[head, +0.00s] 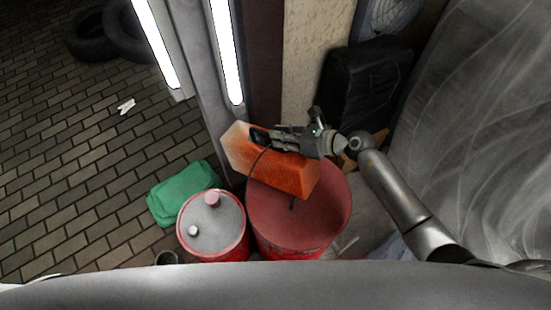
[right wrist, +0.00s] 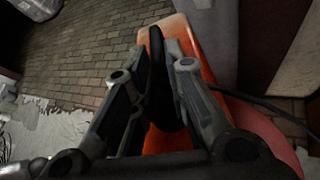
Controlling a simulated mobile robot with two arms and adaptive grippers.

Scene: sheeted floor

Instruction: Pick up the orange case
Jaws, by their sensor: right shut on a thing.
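The orange case (head: 290,176) is a worn orange box with a black handle on its upper side. In the head view it is tilted above a red drum, overlapping the drum's top; whether it touches the drum I cannot tell. My right gripper (head: 268,138) is shut on the case at its black handle. In the right wrist view the two fingers (right wrist: 158,85) close around the dark handle, with the orange case (right wrist: 187,42) behind and to the right. My left gripper is not in view.
The red drum (head: 335,215) stands below the case. A second red drum with a grey lid (head: 215,228) stands to its left, beside a green bundle (head: 180,192). Bright lamps (head: 228,60) and a post are close behind the case. A black case (head: 365,85) is at the back right. Brick floor at left is mostly clear.

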